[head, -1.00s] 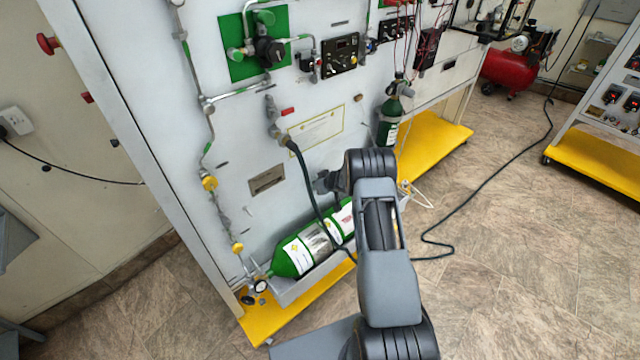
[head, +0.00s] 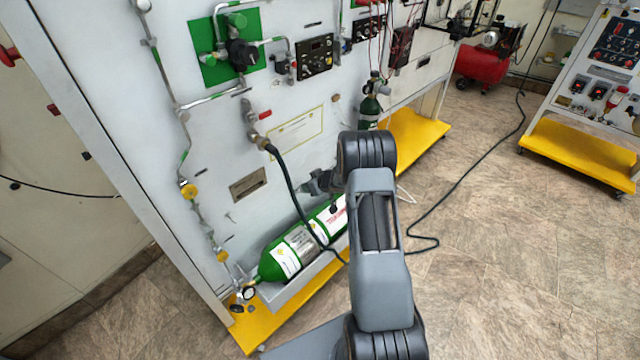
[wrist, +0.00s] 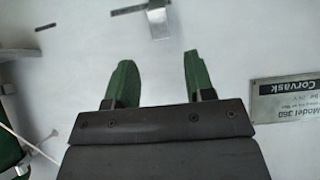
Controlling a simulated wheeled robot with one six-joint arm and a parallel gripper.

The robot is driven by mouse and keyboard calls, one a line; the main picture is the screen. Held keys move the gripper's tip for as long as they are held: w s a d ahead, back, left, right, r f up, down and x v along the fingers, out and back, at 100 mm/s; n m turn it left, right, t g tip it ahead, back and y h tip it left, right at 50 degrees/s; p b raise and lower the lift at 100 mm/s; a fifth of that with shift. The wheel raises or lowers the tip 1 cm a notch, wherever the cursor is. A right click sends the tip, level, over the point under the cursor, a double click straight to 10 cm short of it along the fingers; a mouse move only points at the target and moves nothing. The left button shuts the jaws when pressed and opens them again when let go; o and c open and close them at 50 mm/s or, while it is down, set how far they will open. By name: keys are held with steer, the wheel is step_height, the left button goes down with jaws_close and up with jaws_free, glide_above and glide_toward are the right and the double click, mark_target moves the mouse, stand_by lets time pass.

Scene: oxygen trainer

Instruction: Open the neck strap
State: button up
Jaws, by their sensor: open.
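A green cylinder (head: 282,258) with white labels lies in a grey tray at the foot of the panel. Another green cylinder (head: 370,108) stands upright behind my arm, its lower part hidden. I cannot make out the neck strap clearly on either one. My gripper (wrist: 157,65) has two green fingers, spread apart with nothing between them, in front of the white panel. A small metal bracket (wrist: 158,20) is beyond the fingertips in the wrist view. In the head view my gripper (head: 317,182) is dark, small and partly hidden by my arm, above the lying cylinder.
A black hose (head: 290,185) hangs from the panel valve past the lying cylinder. A metal nameplate (wrist: 290,98) is on the panel right of my fingers. Yellow base plates (head: 265,325) jut out at floor level. The tiled floor (head: 500,260) on the right is mostly clear, with a cable across it.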

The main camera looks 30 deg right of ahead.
steer(key=v, duration=0.6)
steer(key=shift+s+r, duration=0.15)
steer(key=shift+s, duration=0.1)
